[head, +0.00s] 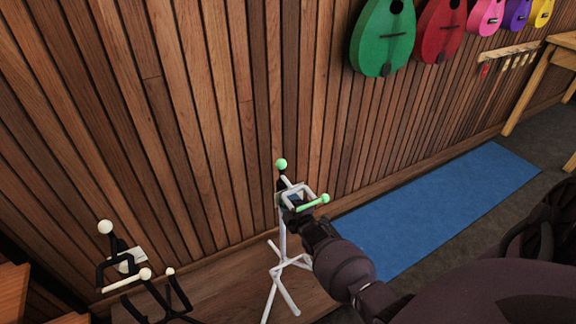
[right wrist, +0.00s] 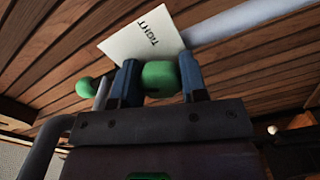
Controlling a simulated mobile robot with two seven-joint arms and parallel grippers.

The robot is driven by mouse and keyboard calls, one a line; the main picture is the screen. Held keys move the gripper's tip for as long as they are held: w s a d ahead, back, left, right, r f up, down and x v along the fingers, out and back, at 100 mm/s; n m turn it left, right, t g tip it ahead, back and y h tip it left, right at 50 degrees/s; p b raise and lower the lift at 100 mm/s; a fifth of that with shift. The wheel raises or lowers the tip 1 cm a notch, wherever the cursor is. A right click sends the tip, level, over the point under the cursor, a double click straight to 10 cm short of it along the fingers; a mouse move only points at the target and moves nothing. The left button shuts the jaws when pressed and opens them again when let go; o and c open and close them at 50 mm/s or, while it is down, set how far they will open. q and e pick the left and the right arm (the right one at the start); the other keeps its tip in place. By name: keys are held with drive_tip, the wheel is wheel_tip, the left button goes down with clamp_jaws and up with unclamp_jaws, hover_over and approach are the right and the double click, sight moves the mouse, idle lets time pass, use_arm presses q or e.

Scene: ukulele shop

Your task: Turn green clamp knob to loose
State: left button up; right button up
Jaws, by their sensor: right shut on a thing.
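A slim white stand (head: 282,240) with green-tipped arms stands by the wood wall in the head view. My right gripper (head: 292,203) reaches it from the lower right, at the bracket below the green tips. In the right wrist view, the green clamp knob (right wrist: 162,78) sits between the two dark blue fingers of my right gripper (right wrist: 160,85), which are shut on it. The fingers mostly hide the knob in the head view. My left gripper is in neither view.
A black stand with cream tips (head: 125,262) is at the lower left. Green (head: 382,40) and red (head: 440,28) ukuleles hang on the wall, with smaller ones beyond. A blue mat (head: 440,210) lies on the floor to the right. A wooden table (head: 540,85) is at the far right.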

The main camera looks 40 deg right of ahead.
drive_tip(key=shift+s+f+n, duration=0.1)
drive_tip(key=shift+f+n, duration=0.05)
drive_tip(key=shift+n, duration=0.75)
drive_tip(key=shift+n+b, duration=0.45)
drive_tip(key=shift+n, duration=1.25)
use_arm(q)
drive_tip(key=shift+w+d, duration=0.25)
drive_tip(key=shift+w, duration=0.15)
use_arm(e)
drive_tip(key=shift+n, duration=0.3)
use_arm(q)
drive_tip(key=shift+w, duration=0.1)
use_arm(e)
drive_tip(key=o, duration=0.9)
drive_tip(key=shift+r, duration=0.2)
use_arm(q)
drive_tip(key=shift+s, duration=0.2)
